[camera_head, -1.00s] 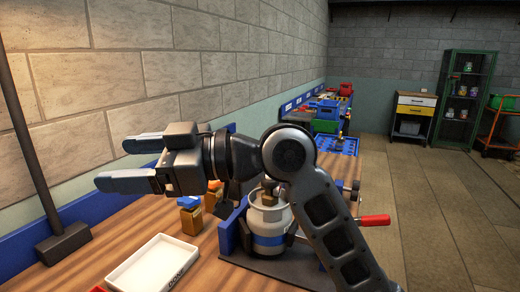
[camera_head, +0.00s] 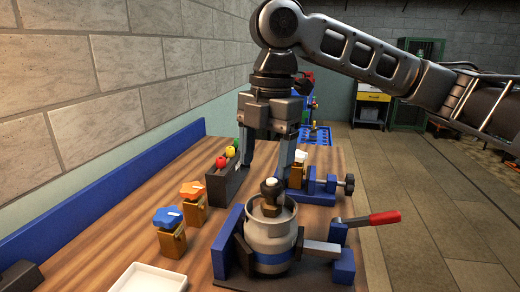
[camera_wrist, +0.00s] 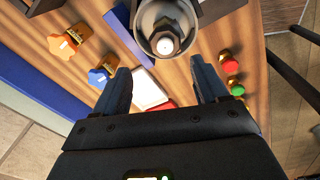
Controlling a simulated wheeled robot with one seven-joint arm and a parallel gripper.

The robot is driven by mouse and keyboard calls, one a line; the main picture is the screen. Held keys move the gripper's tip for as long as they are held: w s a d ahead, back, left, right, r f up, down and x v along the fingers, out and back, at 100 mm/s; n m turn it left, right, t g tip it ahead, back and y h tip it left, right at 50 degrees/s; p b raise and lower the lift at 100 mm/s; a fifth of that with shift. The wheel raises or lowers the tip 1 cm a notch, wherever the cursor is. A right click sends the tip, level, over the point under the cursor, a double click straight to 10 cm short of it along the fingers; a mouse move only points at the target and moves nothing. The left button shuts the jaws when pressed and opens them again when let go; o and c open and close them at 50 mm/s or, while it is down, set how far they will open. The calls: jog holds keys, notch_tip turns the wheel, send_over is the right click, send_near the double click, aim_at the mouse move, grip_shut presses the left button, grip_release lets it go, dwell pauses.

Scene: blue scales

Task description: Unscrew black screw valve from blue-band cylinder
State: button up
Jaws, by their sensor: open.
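The blue-band cylinder (camera_head: 270,232) stands upright in a blue and dark clamp (camera_head: 224,250) on the bench. Its grey body has a blue band low down. The black screw valve (camera_head: 271,188) sits on top, on a brass-coloured neck, with a pale spot on its top. In the wrist view the valve (camera_wrist: 165,43) shows from above, just beyond the fingertips and between their lines. My gripper (camera_head: 266,174) points down with its fingers apart and empty, above and seemingly behind the valve. Nothing lies between the fingers (camera_wrist: 162,72) except the bench beyond.
A red-handled lever (camera_head: 372,219) sticks out right of the clamp. Orange-topped (camera_head: 193,205) and blue-topped (camera_head: 170,232) valves stand left. A dark rack (camera_head: 222,183) with red, yellow and green knobs stands behind, near a blue vise (camera_head: 320,186). A white tray (camera_head: 148,278) lies in front.

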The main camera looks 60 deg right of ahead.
aim_at(274, 179)
jog(key=shift+s+d+g+h, duration=0.3)
jog(key=shift+s+d, duration=0.05)
jog(key=shift+d, duration=0.45)
jog(key=shift+f, duration=3.8)
jog(key=c, duration=1.2)
jog(key=shift+o, duration=0.2)
jog(key=n, duration=1.3)
jog(key=shift+b, duration=0.4)
jog(key=shift+c, duration=0.3)
jog(key=n+b, duration=0.1)
jog(key=n, duration=0.3)
jog(key=shift+n, duration=0.4)
jog(key=shift+r+n+b, duration=0.1)
jog(key=shift+n+b, duration=0.25)
jog(key=shift+n, duration=0.65)
